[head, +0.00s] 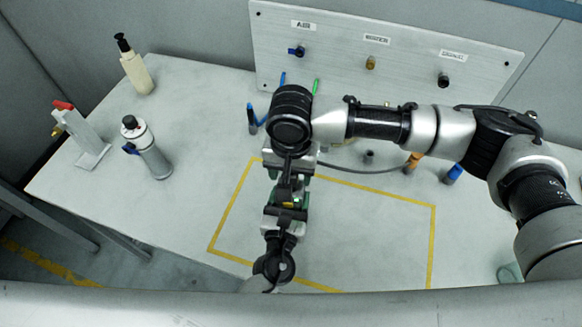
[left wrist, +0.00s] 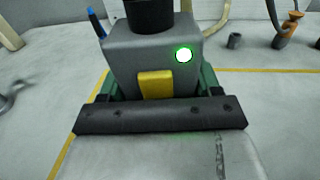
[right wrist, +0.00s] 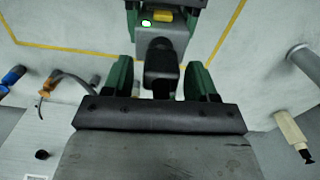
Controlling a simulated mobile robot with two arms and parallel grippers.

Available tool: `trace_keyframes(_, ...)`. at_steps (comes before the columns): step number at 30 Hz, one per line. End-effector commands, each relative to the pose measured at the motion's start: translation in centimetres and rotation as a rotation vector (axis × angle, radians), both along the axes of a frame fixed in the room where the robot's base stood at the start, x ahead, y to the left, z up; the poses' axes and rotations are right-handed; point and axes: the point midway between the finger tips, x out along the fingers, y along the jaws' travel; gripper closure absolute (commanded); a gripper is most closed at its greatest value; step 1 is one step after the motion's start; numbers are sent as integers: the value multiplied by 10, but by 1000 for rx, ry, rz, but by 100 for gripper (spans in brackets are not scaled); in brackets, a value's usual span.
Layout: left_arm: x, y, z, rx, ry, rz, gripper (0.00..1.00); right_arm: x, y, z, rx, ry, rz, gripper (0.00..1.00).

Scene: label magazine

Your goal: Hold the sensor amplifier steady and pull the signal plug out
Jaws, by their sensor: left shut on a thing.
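The sensor amplifier (left wrist: 135,45) is a grey box with a lit green lamp and a yellow patch. My left gripper (left wrist: 160,90) is shut on it, with green pads on both sides. The signal plug (right wrist: 162,68) is a black body at the amplifier's end, and it still meets the grey box (right wrist: 158,36) in the right wrist view. My right gripper (right wrist: 160,80) is open, its green fingers on either side of the plug with gaps showing. In the head view my right arm largely hides the amplifier and plug.
A panel (head: 400,50) with labelled ports stands at the back. A grey cable (head: 355,169) with an orange part (head: 413,161) and a blue-ended piece (head: 453,173) lie right. The yellow-taped area is mostly clear at right.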

Motion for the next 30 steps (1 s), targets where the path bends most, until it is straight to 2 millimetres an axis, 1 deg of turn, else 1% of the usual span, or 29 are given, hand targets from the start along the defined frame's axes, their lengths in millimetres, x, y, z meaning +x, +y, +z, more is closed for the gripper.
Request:
trace_keyframes(1, 0, 0, 0, 0, 1, 0, 68, 0, 0, 0, 0, 0, 0, 50)
trace_keyframes(9, 0, 0, 0, 0, 1, -1, 68, 0, 0, 0, 1, 0, 0, 91)
trace_keyframes(10, 0, 0, 0, 0, 1, -1, 68, 0, 0, 0, 0, 0, 0, 94)
trace_keyframes(14, 0, 0, 0, 0, 1, -1, 68, 0, 0, 3, 1, 0, 0, 94)
trace_keyframes(30, 0, 0, -1, 0, 2, 0, 68, 0, 0, 25, 1, 0, 0, 94)
